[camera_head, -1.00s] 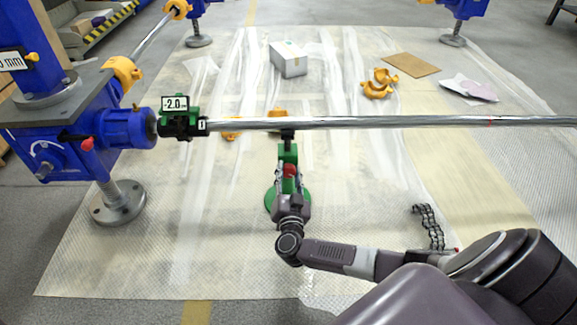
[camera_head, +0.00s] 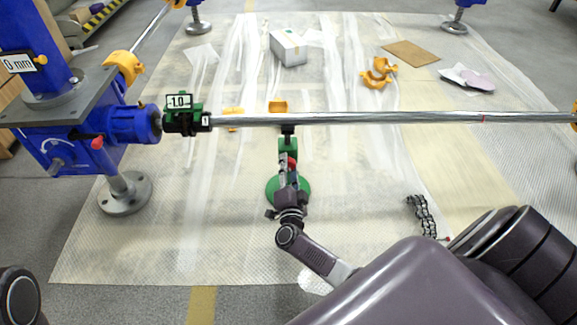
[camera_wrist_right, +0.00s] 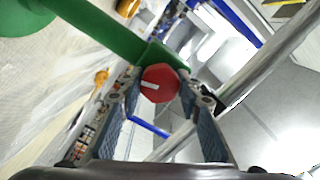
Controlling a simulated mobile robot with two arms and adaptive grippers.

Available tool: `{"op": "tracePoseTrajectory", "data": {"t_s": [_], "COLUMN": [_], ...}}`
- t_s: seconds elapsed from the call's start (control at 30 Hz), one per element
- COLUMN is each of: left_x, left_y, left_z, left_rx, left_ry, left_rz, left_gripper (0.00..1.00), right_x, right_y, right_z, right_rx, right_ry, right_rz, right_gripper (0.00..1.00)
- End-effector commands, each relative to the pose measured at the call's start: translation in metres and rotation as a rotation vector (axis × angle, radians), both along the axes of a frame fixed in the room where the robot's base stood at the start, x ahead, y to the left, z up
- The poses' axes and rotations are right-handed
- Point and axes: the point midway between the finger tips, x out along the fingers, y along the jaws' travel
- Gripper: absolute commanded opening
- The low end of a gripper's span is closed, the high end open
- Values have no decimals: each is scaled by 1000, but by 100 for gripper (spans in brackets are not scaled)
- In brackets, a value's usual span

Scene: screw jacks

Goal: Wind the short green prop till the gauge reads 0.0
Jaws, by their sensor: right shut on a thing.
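The short green prop (camera_head: 288,146) stands upright on its round green base (camera_head: 303,187) under the long steel shaft (camera_head: 370,119). Its dark top meets the shaft's underside. My right gripper (camera_head: 289,188) is at the prop's near side, shut on its red knob (camera_wrist_right: 160,84). In the right wrist view the knob, with a white mark, sits between the two fingers of my right gripper (camera_wrist_right: 165,90). The gauge (camera_head: 179,101) on the green clamp at the shaft's left end appears to read -1.0. My left gripper is not in view.
A blue gearbox (camera_head: 75,140) on a grey-footed stand is at left. Orange shells (camera_head: 378,73), a grey-white box (camera_head: 289,47), a brown sheet (camera_head: 411,53) and a black chain (camera_head: 421,216) lie on the floor mat (camera_head: 130,250). The mat right of the prop is mostly clear.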

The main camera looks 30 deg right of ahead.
Motion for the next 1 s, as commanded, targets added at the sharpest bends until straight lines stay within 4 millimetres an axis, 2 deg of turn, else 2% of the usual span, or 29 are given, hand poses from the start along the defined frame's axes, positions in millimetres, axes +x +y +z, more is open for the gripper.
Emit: {"op": "tracePoseTrajectory", "data": {"t_s": [0.33,0.83,0.87,1.0], "left_x": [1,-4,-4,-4], "left_y": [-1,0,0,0], "left_z": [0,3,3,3], "left_rx": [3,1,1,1], "left_ry": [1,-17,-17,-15], "left_rz": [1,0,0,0], "left_gripper": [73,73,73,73], "right_x": [-2,-2,-2,-1], "right_y": [-1,-2,-2,-2], "right_z": [-2,-2,-2,-1], "right_rx": [105,118,118,117], "right_ry": [-61,-70,-70,-70], "right_rz": [-3,-5,-5,-3], "right_gripper": [8,8,34,50]}}
